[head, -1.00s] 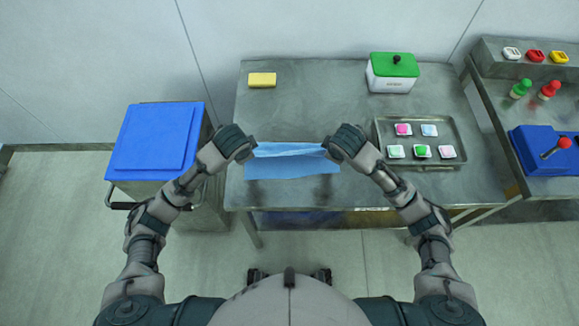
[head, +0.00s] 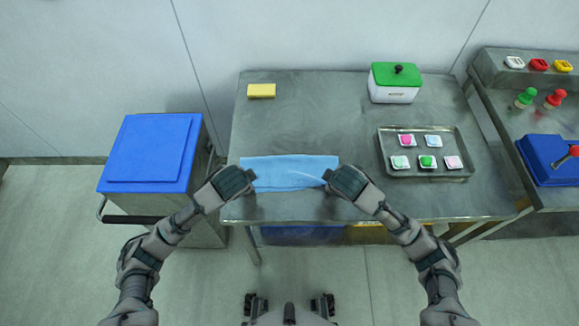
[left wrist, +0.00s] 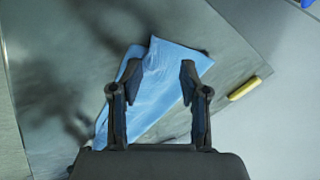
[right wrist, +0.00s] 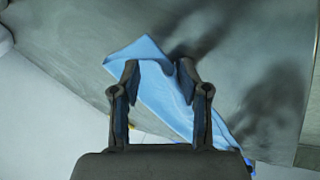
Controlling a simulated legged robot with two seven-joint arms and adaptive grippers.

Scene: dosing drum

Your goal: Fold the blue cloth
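The blue cloth (head: 288,172) lies as a wide, narrow strip near the front edge of the table in the head view, with a crease toward its right end. My left gripper (head: 252,181) is at its left end and my right gripper (head: 329,181) is at its right end. In the left wrist view the cloth (left wrist: 160,90) shows below and between the parted fingers of the left gripper (left wrist: 161,72). In the right wrist view the cloth (right wrist: 150,88) has a turned-over corner below the parted fingers of the right gripper (right wrist: 158,70). Both grippers look open.
A yellow sponge (head: 261,90) and a white box with green lid (head: 394,84) stand at the table's back. A metal tray (head: 440,172) with several small coloured items is to the right. A blue-lidded bin (head: 150,150) stands left. The table's middle is clear.

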